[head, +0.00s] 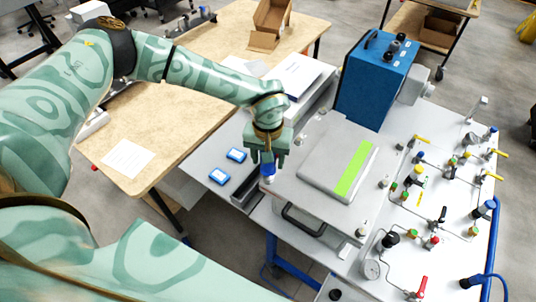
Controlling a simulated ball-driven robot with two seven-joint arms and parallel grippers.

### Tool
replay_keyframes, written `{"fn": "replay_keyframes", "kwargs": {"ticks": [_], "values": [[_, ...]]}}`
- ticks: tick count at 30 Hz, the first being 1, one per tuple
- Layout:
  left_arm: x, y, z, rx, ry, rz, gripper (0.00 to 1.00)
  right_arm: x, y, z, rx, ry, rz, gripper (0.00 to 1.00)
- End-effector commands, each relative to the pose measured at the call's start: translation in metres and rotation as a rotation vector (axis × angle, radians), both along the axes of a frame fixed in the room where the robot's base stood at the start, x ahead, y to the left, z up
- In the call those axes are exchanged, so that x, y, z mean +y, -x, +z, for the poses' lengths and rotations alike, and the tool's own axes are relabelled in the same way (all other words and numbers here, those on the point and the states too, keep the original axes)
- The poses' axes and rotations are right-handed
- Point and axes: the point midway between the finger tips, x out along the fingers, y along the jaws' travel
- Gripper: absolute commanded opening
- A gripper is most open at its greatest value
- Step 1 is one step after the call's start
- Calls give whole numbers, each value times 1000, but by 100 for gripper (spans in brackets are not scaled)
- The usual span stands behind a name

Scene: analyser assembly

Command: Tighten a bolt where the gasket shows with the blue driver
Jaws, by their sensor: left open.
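A small blue piece, which looks like the blue driver (267,170), stands roughly upright just below and between the fingers. A raised grey lid (322,160) with a green stripe (355,168) lies on the plate. Bolt-like fittings show at other corners, one at the front right (361,232). I cannot make out a gasket. My right gripper is out of view.
A blue instrument box (372,85) stands behind the plate. A black handle (303,220) sticks out at its front. Two small blue-and-white items (236,155) lie left of a narrow dark tray (246,192). A wooden table (165,120) stands left.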

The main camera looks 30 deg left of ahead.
Motion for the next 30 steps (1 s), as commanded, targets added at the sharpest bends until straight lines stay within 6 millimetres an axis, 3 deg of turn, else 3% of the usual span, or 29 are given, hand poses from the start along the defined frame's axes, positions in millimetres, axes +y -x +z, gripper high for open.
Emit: {"fn": "replay_keyframes", "kwargs": {"ticks": [9,15,24,25,30], "values": [[0,0,1,1,-1,771,52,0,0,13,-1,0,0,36],[0,-1,0,1,-1,1180,52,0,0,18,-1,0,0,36],[0,-1,0,0,0,1272,52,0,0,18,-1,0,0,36],[0,-1,0,0,0,1272,49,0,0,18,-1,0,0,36],[0,-1,0,0,0,1270,2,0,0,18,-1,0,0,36]]}}
